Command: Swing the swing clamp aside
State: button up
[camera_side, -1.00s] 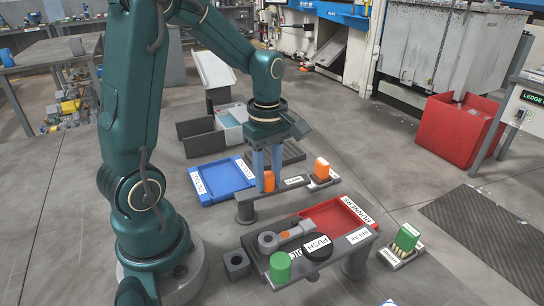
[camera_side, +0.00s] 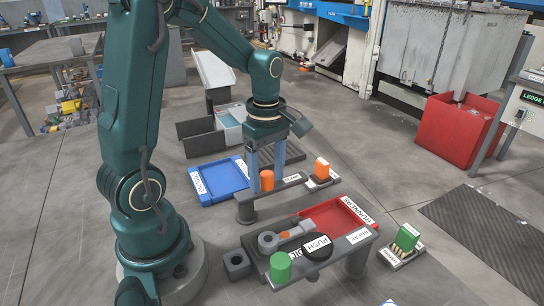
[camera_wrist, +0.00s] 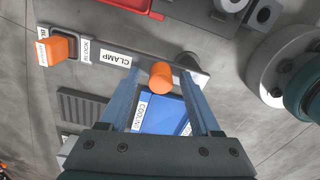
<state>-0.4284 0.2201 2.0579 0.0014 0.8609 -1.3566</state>
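The swing clamp looks to be the grey bar (camera_side: 283,187) with a CLAMP label, on a dark post near the blue tray. An upright orange knob (camera_side: 267,181) stands on it. In the wrist view the bar (camera_wrist: 140,63) crosses the upper middle, and the knob (camera_wrist: 161,77) shows between the two fingertips. My gripper (camera_side: 267,178) is above the bar, fingers pointing down and apart on either side of the knob. In the wrist view my gripper (camera_wrist: 160,74) is open, with a gap between each finger and the knob. Whether either finger touches it I cannot tell.
An orange block (camera_side: 322,168) stands in a holder by the bar's far end. A blue tray (camera_side: 215,181) lies behind left.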

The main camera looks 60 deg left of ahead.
aim_at(268, 174)
jog(key=shift+r, duration=0.1)
jog(key=shift+r, duration=2.5)
jog(key=shift+d, duration=0.15)
jog(key=s+d+r+m+t, duration=0.1)
jog(key=d+m, duration=0.4)
jog(key=m, duration=0.5)
jog(key=s+d+r+m+t, duration=0.2)
jog(key=s+d+m+t, duration=0.2)
jog(key=m, duration=0.6)
jog(key=shift+s+d+r+t, duration=0.3)
jog(key=shift+s+d, duration=0.15)
jog(key=shift+s, duration=0.7)
